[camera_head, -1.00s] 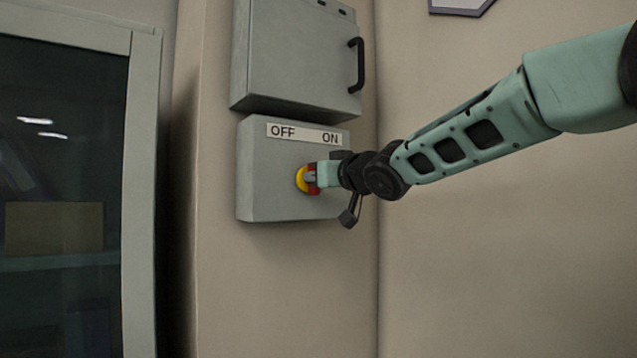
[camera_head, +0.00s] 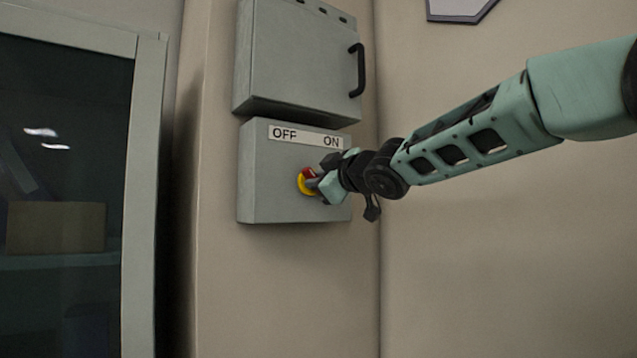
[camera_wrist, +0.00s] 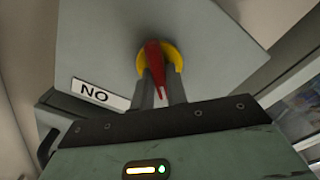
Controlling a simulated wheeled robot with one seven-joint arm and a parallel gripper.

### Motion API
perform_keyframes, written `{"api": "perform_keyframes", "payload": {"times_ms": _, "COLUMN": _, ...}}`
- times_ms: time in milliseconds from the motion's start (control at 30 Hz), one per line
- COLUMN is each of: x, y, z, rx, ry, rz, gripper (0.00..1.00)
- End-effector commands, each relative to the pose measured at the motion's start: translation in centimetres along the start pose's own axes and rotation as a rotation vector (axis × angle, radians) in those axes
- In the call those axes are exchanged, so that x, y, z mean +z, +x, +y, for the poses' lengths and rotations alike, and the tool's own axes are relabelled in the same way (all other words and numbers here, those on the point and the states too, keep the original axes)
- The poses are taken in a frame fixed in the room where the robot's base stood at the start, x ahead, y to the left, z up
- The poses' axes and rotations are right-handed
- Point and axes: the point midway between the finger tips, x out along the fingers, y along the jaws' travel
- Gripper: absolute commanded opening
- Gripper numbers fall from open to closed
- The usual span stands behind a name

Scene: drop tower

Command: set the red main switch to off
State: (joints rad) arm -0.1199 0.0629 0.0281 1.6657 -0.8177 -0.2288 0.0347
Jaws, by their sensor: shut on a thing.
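The red main switch (camera_head: 308,173) sits on a yellow disc (camera_head: 303,186) on the front of a grey box (camera_head: 268,188). A white label (camera_head: 305,136) above it reads OFF at left and ON at right. My gripper (camera_head: 314,182) is shut on the red handle and hides part of it. In the wrist view the red handle (camera_wrist: 154,62) stands between the two grey fingers (camera_wrist: 158,92), with the yellow disc behind it. The wrist view shows the ON end of the label (camera_wrist: 101,94), turned over.
A larger grey cabinet (camera_head: 295,55) with a black handle (camera_head: 356,70) is mounted just above the switch box. A glass-fronted cabinet (camera_head: 146,200) stands at the left. The wall (camera_head: 500,260) below and right of my arm is clear.

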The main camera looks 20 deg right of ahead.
Motion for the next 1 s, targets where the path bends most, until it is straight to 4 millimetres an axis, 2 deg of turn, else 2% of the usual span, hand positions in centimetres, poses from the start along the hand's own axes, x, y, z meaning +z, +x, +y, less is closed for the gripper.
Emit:
{"api": "perform_keyframes", "payload": {"times_ms": 567, "x": 0.13, "y": 0.01, "z": -0.13, "rx": -0.002, "ry": -0.035, "rz": -0.003, "gripper": 0.00}}
{"api": "perform_keyframes", "payload": {"times_ms": 600, "x": 0.13, "y": 0.01, "z": -0.13, "rx": -0.002, "ry": -0.035, "rz": -0.003, "gripper": 0.20}}
{"api": "perform_keyframes", "payload": {"times_ms": 667, "x": 0.12, "y": 0.01, "z": -0.12, "rx": -0.002, "ry": -0.034, "rz": -0.003, "gripper": 0.36}}
{"api": "perform_keyframes", "payload": {"times_ms": 1000, "x": 0.03, "y": 0.01, "z": -0.06, "rx": -0.001, "ry": -0.033, "rz": -0.001, "gripper": 0.36}}
